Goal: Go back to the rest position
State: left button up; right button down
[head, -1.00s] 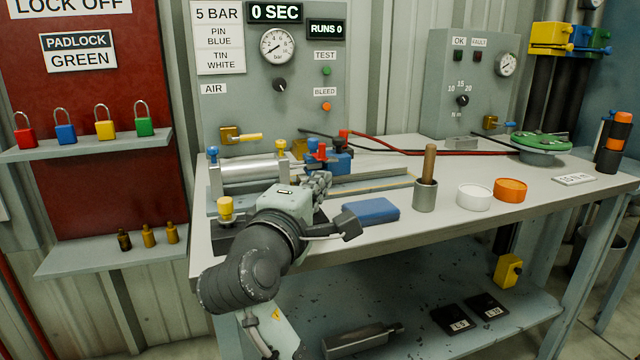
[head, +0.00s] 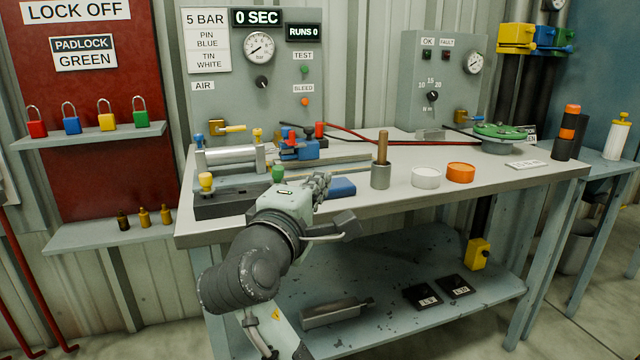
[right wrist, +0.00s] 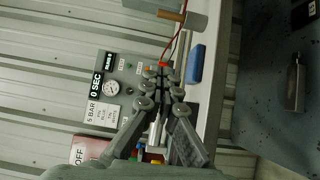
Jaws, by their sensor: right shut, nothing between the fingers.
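My right arm reaches up from the bottom of the head view and hides part of the bench edge. My left gripper is not in the head view.
The workbench (head: 480,185) holds a silver cylinder (head: 232,157), a blue block (head: 342,187), a wooden-handled tool in a grey cup (head: 380,177), a white lid (head: 425,178) and an orange lid (head: 460,173). A shelf with several padlocks (head: 90,135) hangs at left. Floor in front is clear.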

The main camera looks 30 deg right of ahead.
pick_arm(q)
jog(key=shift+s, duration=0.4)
pick_arm(e)
jog(key=shift+s, duration=0.35)
jog(key=shift+f, duration=0.1)
